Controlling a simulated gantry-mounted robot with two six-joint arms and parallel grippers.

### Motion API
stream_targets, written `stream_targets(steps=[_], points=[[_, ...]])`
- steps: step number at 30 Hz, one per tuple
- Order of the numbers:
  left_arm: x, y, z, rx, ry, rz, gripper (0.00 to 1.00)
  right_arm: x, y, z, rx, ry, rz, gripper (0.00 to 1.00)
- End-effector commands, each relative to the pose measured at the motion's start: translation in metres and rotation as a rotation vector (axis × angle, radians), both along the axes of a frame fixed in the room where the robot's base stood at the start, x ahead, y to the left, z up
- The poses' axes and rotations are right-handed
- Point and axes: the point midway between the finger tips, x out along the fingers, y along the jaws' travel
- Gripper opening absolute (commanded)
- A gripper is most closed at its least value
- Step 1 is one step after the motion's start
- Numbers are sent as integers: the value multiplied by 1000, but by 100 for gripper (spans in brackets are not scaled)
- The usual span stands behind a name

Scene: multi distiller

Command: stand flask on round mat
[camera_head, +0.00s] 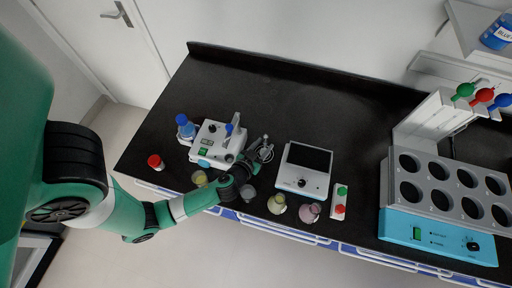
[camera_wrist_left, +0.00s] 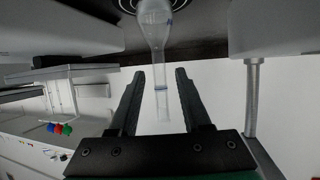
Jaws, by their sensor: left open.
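In the left wrist view, a clear glass flask (camera_wrist_left: 155,28) with a long neck shows between my fingers, its body at the top of the picture. Its base is at a dark round mat with pale rings (camera_wrist_left: 125,4); the contact itself is cut off by the frame edge. My left gripper (camera_wrist_left: 160,72) is open, with one finger on each side of the neck and visible gaps. In the head view my left gripper (camera_head: 250,164) is between the two white devices, and the flask and mat there are small and partly hidden. My right gripper is not in view.
A white device (camera_head: 208,140) stands left of the gripper and a screened device (camera_head: 303,167) right. A yellow flask (camera_head: 200,178), a yellow-green flask (camera_head: 277,204) and a pink flask (camera_head: 310,212) line the front edge. A blue-capped bottle (camera_head: 185,128) is at left. The back of the bench is clear.

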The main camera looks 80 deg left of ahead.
Motion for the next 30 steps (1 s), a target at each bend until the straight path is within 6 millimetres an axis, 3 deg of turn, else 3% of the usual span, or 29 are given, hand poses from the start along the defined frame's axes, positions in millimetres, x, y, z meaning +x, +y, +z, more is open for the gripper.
stream_targets(steps=[4, 9, 24, 27, 29, 30], points=[[-25, -26, 13, 0, 1, -8, 48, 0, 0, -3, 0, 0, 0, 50], [-43, -43, 24, 0, 1, -4, 48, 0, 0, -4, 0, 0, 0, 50], [-49, -47, 28, -1, -2, 1, 48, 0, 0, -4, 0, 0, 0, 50], [-33, -50, 38, -12, -29, -11, 48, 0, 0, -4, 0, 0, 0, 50], [-7, -56, 57, -26, -72, -32, 48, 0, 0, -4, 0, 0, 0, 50], [15, -62, 76, -39, -114, -56, 48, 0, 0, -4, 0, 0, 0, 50]])
